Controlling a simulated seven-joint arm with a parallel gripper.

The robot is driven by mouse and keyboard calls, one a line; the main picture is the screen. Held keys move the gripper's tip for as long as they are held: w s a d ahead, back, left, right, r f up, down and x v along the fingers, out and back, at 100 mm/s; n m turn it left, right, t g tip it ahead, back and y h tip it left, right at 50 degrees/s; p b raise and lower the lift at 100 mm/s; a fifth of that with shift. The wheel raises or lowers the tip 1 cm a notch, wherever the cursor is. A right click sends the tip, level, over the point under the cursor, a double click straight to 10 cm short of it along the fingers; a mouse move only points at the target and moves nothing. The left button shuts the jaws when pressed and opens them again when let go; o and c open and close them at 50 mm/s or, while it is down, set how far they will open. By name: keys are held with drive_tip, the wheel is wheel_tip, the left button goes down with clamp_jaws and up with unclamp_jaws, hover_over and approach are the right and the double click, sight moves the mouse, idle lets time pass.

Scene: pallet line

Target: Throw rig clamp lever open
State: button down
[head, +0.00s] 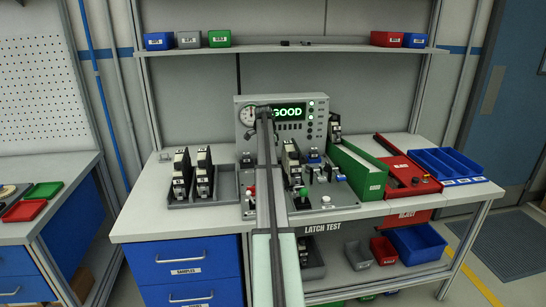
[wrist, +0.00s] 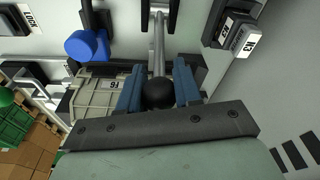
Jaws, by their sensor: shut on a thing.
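In the wrist view, my gripper (wrist: 158,84) has its two blue fingers closed on either side of a black ball knob (wrist: 160,97). The knob sits on the end of a grey lever rod (wrist: 158,45), which runs up to a dark bracket at the top. Beside the left finger is a pale block marked 16 (wrist: 98,88). In the head view, the test rig (head: 318,203) stands on the bench with its panel (head: 285,138) lit GOOD. My arm crosses the middle of the rig there and hides part of it; the gripper's fingers cannot be made out.
A blue knob (wrist: 88,46) is close left of the fingers. Black parts in a grey tray (head: 190,202) stand left of the rig. A green bin (head: 358,178), a red box (head: 408,180) and a blue tray (head: 447,165) stand right. The bench front left is clear.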

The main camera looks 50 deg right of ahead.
drive_tip(key=shift+w+a+r+g+h, duration=0.3)
drive_tip(key=shift+w+a+g+h, duration=0.6)
drive_tip(key=shift+g+h, duration=0.1)
drive_tip(key=shift+w+a+g+h, duration=0.5)
drive_tip(key=shift+g+h, duration=0.1)
drive_tip(key=shift+h, duration=0.1)
drive_tip(key=shift+w+a+f+g+h, duration=0.15)
drive_tip(key=shift+w+a+g+h, duration=0.5)
drive_tip(key=shift+g+h, duration=0.2)
drive_tip(key=shift+w+a+f+g+h, duration=0.1)
drive_tip(key=shift+w+a+g+h, duration=0.5)
drive_tip(key=shift+g+h, duration=0.2)
drive_tip(key=c, duration=0.8)
unclamp_jaws()
wheel_tip(320, 180, up, 10)
